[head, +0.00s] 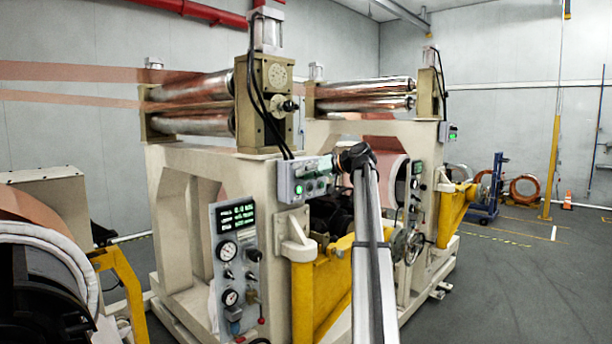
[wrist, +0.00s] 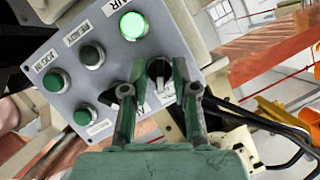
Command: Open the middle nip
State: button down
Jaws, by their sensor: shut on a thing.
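A small grey control box (head: 308,180) is fixed to the near machine's frame in the head view. In the wrist view its face (wrist: 65,72) shows a lit green button (wrist: 132,25), several dark green buttons and a black selector knob (wrist: 159,70). My gripper (wrist: 159,84) has one finger on each side of this knob and is shut on it. In the head view my gripper (head: 341,163) is small and dark at the box's right end, and the knob is hidden there. Two pairs of shiny rollers (head: 195,125) (head: 365,88) stand on top of the machines; gaps between rollers are hard to judge.
A gauge panel (head: 238,270) with green displays hangs below the box. Black cables run from the roller post (head: 265,100) past the box. Yellow brackets (head: 318,290) stand below. Copper foil (head: 75,72) enters from the left. The floor at right (head: 500,290) is free.

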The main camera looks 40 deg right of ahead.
dwell(0.3)
jog(key=c, duration=1.3)
grip_release()
jog(key=shift+o, duration=0.2)
jog(key=v, duration=1.2)
jog(key=shift+d+f, duration=0.1)
